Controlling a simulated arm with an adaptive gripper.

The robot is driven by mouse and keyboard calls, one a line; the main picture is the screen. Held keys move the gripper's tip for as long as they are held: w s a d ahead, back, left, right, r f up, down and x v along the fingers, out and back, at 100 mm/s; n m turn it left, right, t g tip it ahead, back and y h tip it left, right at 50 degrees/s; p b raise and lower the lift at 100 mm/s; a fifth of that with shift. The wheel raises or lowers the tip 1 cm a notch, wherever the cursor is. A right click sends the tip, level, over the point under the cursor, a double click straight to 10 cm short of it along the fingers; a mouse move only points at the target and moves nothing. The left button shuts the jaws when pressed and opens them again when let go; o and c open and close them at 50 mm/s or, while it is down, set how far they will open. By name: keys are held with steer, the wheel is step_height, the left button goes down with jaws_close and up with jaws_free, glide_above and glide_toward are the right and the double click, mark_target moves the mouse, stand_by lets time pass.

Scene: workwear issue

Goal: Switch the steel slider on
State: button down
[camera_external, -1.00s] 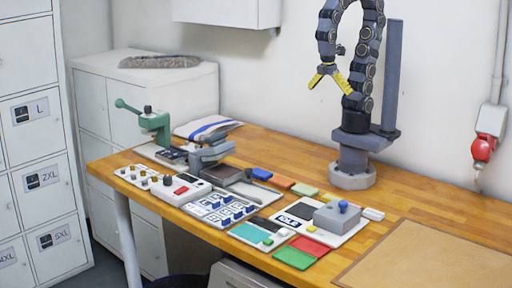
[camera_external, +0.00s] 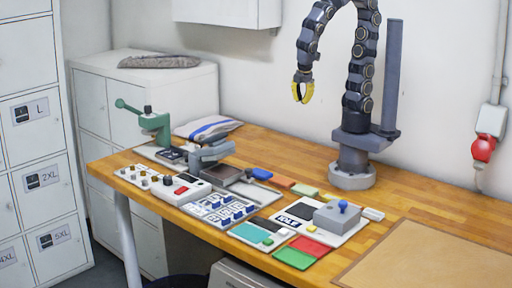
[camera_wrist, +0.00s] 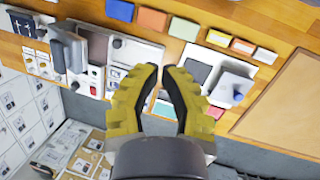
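My gripper (camera_external: 302,92) hangs high above the back of the table in the external view, its yellow fingers pointing down and touching nothing. A white control panel (camera_external: 147,187) with several small knobs or switches, a black knob and a red display lies at the table's left front. It also seems to show at the left of the wrist view (camera_wrist: 40,66). The steel slider is too small to pick out surely among these controls, and its setting cannot be read.
A green lever press (camera_external: 155,123) and a grey clamp-like device (camera_external: 210,153) stand behind the panel. A board of blue switches (camera_external: 215,208), coloured pads and a grey box with a blue knob (camera_external: 338,214) lie to the right. The wooden table (camera_external: 410,205) has free room at the back right.

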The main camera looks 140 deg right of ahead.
steer(key=w+d+f+n+h, duration=0.1)
steer(key=w+d+f+n, duration=0.1)
steer(key=d, duration=0.7)
steer(key=w+d+f+n+g+h, duration=0.1)
steer(key=d+f, duration=0.4)
steer(key=d, duration=0.5)
steer(key=w+d+f+n+h, duration=0.2)
steer(key=w+d+f+n, duration=0.2)
steer(key=d, duration=0.6)
steer(key=shift+d, duration=0.2)
steer(key=s+d+f+n+h, duration=0.1)
steer(key=s+d+f+n, duration=0.2)
steer(key=d+f, duration=0.4)
steer(key=shift+d+f+n+g, duration=0.25)
steer(key=shift+d+n+g, duration=0.15)
steer(key=shift+d, duration=0.6)
steer(key=x, duration=0.9)
steer(key=shift+d+f, duration=0.2)
steer(key=shift+f, duration=0.15)
steer(key=shift+s, duration=0.1)
